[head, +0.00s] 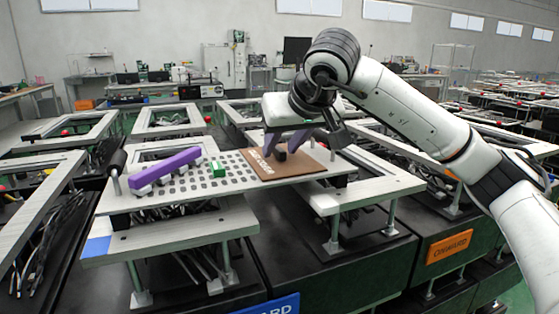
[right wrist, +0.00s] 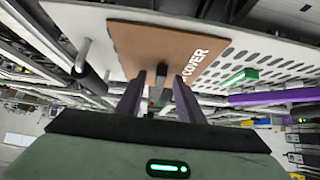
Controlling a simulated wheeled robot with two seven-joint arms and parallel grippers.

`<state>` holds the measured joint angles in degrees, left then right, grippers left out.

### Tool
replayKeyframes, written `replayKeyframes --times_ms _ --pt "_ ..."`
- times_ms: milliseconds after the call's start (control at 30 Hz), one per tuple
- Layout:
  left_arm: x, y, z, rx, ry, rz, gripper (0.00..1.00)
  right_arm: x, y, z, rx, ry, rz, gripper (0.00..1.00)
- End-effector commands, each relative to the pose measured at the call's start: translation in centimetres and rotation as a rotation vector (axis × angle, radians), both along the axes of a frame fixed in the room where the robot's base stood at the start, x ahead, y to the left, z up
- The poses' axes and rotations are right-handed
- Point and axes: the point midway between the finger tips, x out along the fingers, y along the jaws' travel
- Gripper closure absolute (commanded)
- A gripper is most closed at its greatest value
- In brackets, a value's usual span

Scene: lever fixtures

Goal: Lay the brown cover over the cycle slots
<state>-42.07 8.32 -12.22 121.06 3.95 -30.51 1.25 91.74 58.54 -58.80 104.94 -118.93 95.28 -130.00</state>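The brown cover (head: 318,154), with white lettering reading "COVER", lies flat at the right end of the white slotted panel (head: 130,201). It also shows in the right wrist view (right wrist: 135,45). Rows of dark oval slots (head: 236,172) run to its left; whether any lie under it is hidden. My right gripper (head: 288,146) is above the cover, its purple fingers pointing down. In the right wrist view its fingers (right wrist: 160,82) stand apart on either side of a dark upright handle (right wrist: 161,72), with gaps showing. My left gripper is not in view.
A purple bar (head: 165,167) lies at the panel's left, with a small green block (head: 217,168) among the slots. A dark roller on a post (head: 116,162) stands at the left end. Other frames and tables fill the hall behind.

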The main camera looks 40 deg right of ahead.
Motion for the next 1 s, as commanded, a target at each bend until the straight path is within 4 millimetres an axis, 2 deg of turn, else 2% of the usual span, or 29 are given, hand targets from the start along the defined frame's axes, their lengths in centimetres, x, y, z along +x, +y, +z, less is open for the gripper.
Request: replayKeyframes --times_ms 67,100,300,567,667,1000 --pt "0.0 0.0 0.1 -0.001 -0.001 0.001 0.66 0.0 0.0 0.0 0.000 0.000 0.000 0.66" --pt "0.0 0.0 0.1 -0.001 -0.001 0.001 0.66 0.0 0.0 0.0 0.000 0.000 0.000 0.69" --pt "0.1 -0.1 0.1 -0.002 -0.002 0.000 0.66 0.0 0.0 0.0 0.000 0.000 0.000 1.00" --pt "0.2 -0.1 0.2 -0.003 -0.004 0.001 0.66 0.0 0.0 0.2 0.001 -0.001 0.000 1.00" --pt "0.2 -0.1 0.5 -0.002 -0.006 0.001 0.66 0.0 0.0 0.9 0.001 -0.002 0.000 1.00" --pt "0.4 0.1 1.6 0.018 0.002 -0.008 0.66 0.0 0.1 7.5 0.003 -0.005 0.001 1.00"
